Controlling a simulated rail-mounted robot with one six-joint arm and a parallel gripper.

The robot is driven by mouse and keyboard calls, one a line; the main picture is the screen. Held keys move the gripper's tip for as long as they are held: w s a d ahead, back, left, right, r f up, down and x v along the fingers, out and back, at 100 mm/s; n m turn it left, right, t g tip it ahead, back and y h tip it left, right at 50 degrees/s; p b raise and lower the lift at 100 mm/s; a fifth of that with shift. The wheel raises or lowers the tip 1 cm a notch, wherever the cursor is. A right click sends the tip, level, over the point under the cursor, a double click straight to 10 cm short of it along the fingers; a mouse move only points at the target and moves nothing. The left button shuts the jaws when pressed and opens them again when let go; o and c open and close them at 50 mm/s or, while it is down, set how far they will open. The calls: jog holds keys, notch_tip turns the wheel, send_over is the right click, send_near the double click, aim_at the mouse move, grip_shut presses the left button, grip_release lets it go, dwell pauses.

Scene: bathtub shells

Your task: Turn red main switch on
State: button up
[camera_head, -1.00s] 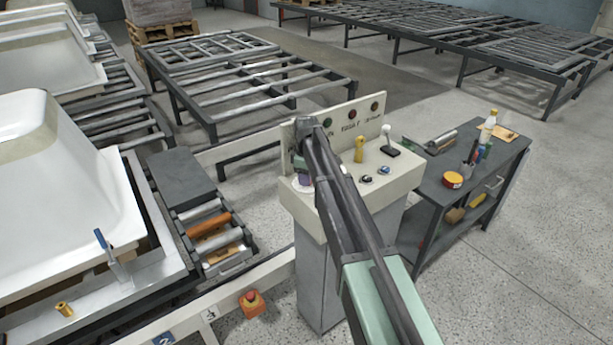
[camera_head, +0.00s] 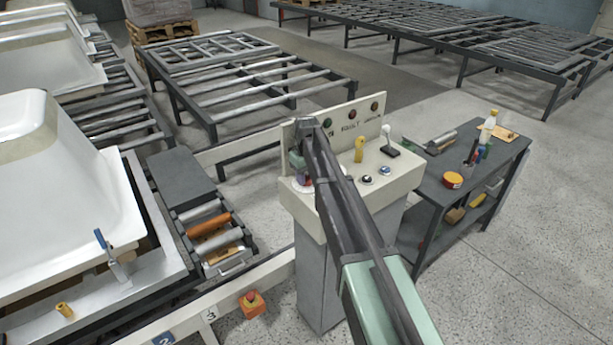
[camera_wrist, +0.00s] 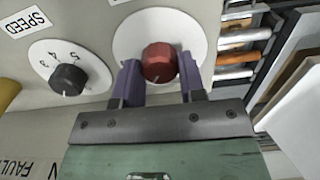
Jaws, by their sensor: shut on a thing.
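The red main switch (camera_wrist: 158,62) is a round red knob on a white disc (camera_wrist: 128,42), seen in the wrist view. A white mark shows on its rim, on the side nearest my gripper. My gripper (camera_wrist: 160,76) is shut on the knob, with one purple finger on each side. In the head view my gripper (camera_head: 303,180) is at the left end of the beige control console (camera_head: 400,170), and my arm hides part of the panel there. The white disc edge (camera_head: 291,187) shows beside it.
A black speed dial (camera_wrist: 68,79) sits beside the red switch. A yellow handle (camera_head: 359,149), a lever (camera_head: 388,140) and small knobs (camera_head: 366,180) stand on the console.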

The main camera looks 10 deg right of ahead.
aim_at(307, 177)
jog(key=m, duration=0.5)
jog(key=shift+m, duration=2.4)
jog(key=o, duration=0.9)
notch_tip(307, 177, up, 11)
jog(key=p, duration=1.1)
jog(key=shift+f, duration=0.1)
